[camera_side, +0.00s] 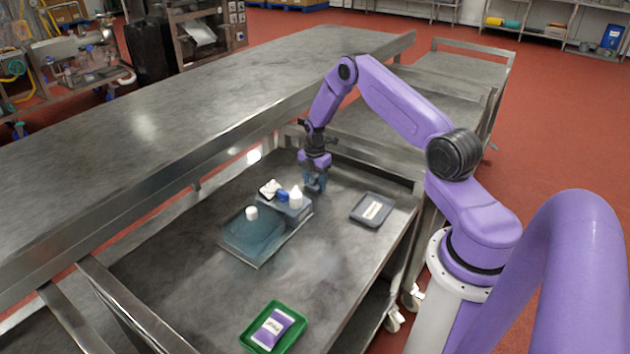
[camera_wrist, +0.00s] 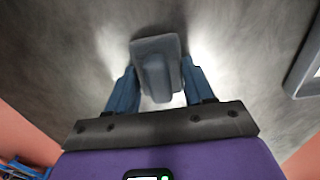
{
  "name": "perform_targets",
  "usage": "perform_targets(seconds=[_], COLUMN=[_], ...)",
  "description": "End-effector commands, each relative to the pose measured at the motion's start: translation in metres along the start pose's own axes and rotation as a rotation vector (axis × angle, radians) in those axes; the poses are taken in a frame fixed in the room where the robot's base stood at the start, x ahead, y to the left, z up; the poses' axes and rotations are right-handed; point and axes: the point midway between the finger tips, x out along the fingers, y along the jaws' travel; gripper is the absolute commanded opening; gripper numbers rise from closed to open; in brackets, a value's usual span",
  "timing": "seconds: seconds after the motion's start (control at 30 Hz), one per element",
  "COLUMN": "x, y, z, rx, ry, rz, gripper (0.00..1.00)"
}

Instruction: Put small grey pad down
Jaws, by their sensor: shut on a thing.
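The small grey pad (camera_wrist: 154,46) shows in the wrist view, a flat grey plate with a raised grip on its back. My gripper (camera_wrist: 159,76) has its two blue fingers shut on that grip, one on each side. In the side view my gripper (camera_side: 315,184) points down over the far part of the steel table, just behind and right of a grey-blue caddy. The pad is hard to make out there, hidden by the fingers. I cannot tell whether it touches the table.
The grey-blue caddy (camera_side: 301,212) holds a white bottle, a blue item and a white cloth-like item. A clear blue tray (camera_side: 240,246) with a white piece adjoins it. A labelled grey tray (camera_side: 357,214) is right; a green tray (camera_side: 300,335) with a purple pack is near.

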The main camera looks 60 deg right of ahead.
Motion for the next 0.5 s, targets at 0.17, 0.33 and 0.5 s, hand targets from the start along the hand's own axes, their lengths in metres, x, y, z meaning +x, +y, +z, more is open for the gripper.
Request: perform_targets(seconds=[0.17, 0.33, 0.5], x=[0.0102, 0.0102, 0.0037], y=[-0.0012, -0.0012, -0.0010], z=[-0.0007, -0.0007, -0.0008], rx=[0.000, 0.000, -0.001], ry=[-0.002, -0.002, -0.002], rz=[0.004, 0.004, 0.004], gripper=[0.24, 0.76, 0.77])
